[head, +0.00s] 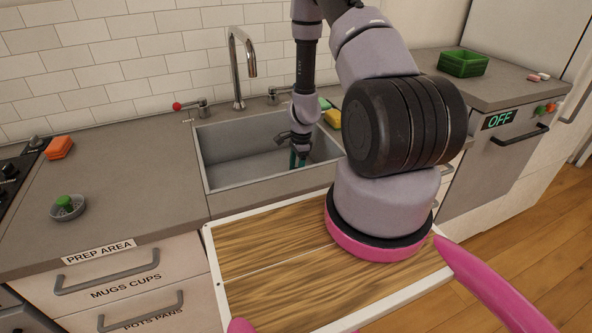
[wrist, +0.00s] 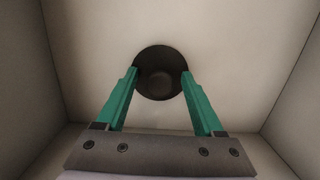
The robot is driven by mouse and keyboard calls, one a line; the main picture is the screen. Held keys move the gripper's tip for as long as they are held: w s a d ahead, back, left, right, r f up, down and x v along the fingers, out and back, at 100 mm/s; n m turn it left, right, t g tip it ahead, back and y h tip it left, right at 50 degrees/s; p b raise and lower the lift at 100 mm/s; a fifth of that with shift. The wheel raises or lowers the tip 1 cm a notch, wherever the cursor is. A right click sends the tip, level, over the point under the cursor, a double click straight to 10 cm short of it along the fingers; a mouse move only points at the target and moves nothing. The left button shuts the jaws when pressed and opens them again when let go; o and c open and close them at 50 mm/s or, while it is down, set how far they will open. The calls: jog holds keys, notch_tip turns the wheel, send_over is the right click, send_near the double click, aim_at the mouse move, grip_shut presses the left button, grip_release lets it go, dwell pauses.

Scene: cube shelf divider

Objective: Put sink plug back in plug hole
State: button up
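My gripper (wrist: 160,76) is down inside the grey sink (head: 222,172). In the wrist view its two green fingers are wide apart, with nothing seen held between them. The dark round plug hole (wrist: 160,82) in the sink floor shows between the fingertips, with a paler round middle; I cannot tell how far the tips are above it. In the head view the gripper (head: 297,160) points down near the right part of the basin.
A tall tap (head: 236,68) and a red-knobbed lever (head: 190,106) stand behind the sink. A yellow sponge (head: 333,118) lies right of it, an orange block (head: 58,147) far left. A green crate (head: 463,63) is on the right counter. Sink walls surround my gripper.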

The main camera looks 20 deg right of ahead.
jog(key=shift+r, duration=0.15)
notch_tip(320, 180, up, 10)
jog(key=d, duration=0.1)
jog(key=shift+d+r, duration=0.15)
jog(key=shift+r, duration=0.1)
dwell(0.3)
jog(key=s+a+r+n+t+y, duration=0.1)
jog(key=a+r+n+t, duration=0.15)
jog(key=r, duration=1.15)
jog(key=s+a+r+n+t, duration=0.1)
jog(key=a+r+n, duration=0.3)
jog(key=r, duration=0.9)
jog(key=s+a+r+n+t, duration=0.1)
jog(key=s+r+n+t, duration=0.1)
jog(key=s+r, duration=0.7)
jog(key=s+a+r+n+t, duration=0.1)
jog(key=s+r+n, duration=0.4)
jog(key=s+r, duration=0.4)
jog(key=shift+s+a+t, duration=0.3)
jog(key=shift+s+t, duration=0.05)
jog(key=shift+s, duration=0.05)
